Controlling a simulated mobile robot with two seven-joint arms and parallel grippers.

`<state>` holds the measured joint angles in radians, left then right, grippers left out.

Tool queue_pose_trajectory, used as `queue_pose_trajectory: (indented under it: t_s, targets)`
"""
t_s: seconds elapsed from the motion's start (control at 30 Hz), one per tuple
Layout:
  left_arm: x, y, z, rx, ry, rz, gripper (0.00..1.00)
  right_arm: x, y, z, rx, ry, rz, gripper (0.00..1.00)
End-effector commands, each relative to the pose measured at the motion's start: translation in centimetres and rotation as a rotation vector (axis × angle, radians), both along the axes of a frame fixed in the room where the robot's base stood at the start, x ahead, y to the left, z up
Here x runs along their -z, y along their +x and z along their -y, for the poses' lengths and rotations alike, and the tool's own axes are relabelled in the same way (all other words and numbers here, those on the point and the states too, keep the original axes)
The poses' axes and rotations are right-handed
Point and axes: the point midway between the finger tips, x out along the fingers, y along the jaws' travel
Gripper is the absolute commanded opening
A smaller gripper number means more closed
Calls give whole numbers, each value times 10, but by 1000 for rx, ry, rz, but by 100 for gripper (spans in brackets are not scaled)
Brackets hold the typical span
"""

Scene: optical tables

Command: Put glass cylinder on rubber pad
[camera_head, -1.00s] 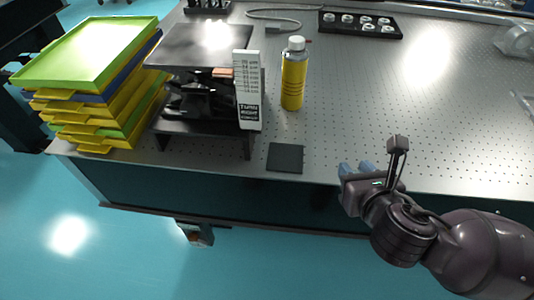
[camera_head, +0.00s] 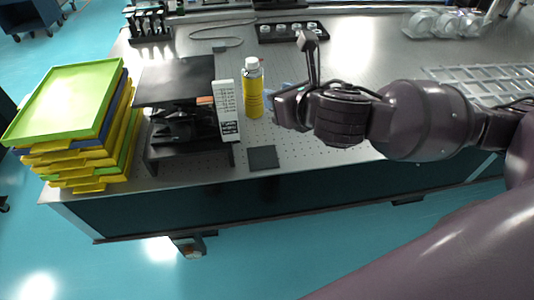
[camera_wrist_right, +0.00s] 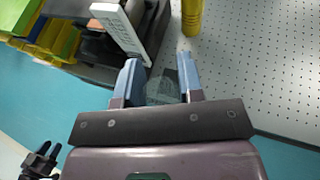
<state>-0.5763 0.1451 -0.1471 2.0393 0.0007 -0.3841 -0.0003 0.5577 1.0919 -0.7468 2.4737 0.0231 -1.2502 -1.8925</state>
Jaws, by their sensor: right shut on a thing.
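The rubber pad (camera_head: 263,157) is a dark flat square lying on the table near its front edge, right of the black stand. My right gripper (camera_head: 275,98) is above the table, beyond the pad in the picture and beside the yellow bottle. In the right wrist view, its two blue fingers are a little apart, with a faint see-through shape between them, the glass cylinder (camera_wrist_right: 163,86). The gripper is shut on it. The cylinder's outline is hard to make out, and in the head view I cannot tell it from the fingers.
A yellow bottle (camera_head: 253,90) with a white cap stands close to my right gripper. A white printed sign (camera_head: 227,110) stands at the black stand (camera_head: 175,84). Stacked coloured trays (camera_head: 70,105) are at left. A black holder (camera_head: 292,32) is at the back.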

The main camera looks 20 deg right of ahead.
Motion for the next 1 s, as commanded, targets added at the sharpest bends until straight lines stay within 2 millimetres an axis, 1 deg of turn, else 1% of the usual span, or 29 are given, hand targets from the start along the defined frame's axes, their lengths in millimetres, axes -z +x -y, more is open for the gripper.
queue_pose_trajectory:
  t_s: [0.03, 0.1, 0.2, 0.4, 0.6, 0.73, 1.0]
  targets:
    - [-18, 0, 1, -5, -4, 10, 43, -41, 5, 1, -43, -11, 26, 9]
    - [-15, -5, 1, -9, -7, -1, 43, -54, 11, -1, -109, -11, 18, 9]
    - [-13, -10, 0, -12, -8, -9, 43, -66, 18, -3, -195, -9, 9, 9]
    - [-6, -16, -1, -14, -5, -26, 43, -85, 28, -2, -333, -7, 5, 9]
    - [-8, -14, -2, -12, -3, -22, 43, -99, 33, 1, -447, -5, 5, 9]
    - [-10, -11, -2, -10, -2, -17, 43, -105, 34, 3, -513, -5, 5, 9]
    - [-13, -7, -2, -8, -1, -8, 43, -111, 33, 5, -623, -3, 3, 9]
